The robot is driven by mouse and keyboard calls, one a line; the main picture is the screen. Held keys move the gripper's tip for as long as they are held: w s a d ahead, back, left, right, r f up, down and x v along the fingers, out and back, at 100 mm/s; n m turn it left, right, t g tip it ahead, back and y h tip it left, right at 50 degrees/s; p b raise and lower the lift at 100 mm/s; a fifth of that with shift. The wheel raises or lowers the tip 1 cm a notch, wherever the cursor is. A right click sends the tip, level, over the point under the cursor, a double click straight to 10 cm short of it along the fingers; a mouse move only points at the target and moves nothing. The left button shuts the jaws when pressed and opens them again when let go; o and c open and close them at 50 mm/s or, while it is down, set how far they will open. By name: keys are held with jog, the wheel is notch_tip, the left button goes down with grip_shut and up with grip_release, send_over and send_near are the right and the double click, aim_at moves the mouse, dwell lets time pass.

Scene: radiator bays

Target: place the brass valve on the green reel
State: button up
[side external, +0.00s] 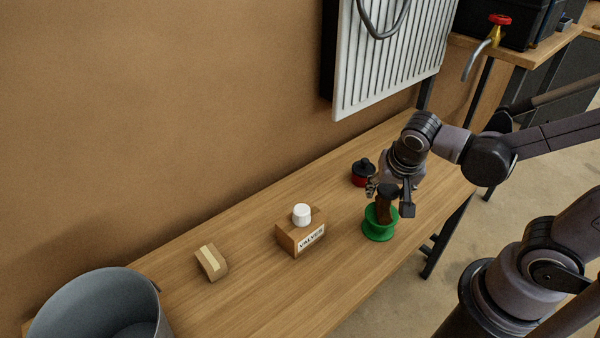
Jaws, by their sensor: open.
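The green reel (379,231) stands on the wooden bench, towards its right end. A brownish, brass-like valve with a dark cap (386,207) is upright on top of the reel and appears to rest on it. My gripper (390,200) reaches down from above, its jaws open with one finger on each side of the valve. The fingers and wrist hide part of the valve's top, and I cannot tell whether a finger touches it.
A red part with a black top (363,174) stands just behind the reel. A box labelled VALVES (290,240) with a white cap (301,214), a small taped box (211,262) and a grey bucket (95,305) lie leftward. A radiator (390,60) hangs behind. The bench's front is clear.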

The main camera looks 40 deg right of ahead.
aim_at(388, 202)
jog(key=shift+v, duration=3.85)
jog(key=shift+w+f+n+t+y, duration=0.15)
jog(key=shift+n+t+y, duration=0.25)
jog(key=shift+n, duration=0.6)
jog(key=n, duration=0.1)
jog(key=w+n+t+y, duration=0.1)
jog(key=n, duration=0.1)
jog(key=shift+w+n+t+y, duration=0.4)
jog(key=shift+n+t+y, duration=0.15)
jog(key=shift+n, duration=0.55)
jog(key=shift+w+d+r+n+t, duration=0.1)
jog(key=shift+w+r+n+t, duration=0.4)
jog(key=shift+n, duration=0.4)
jog(key=shift+s, duration=0.1)
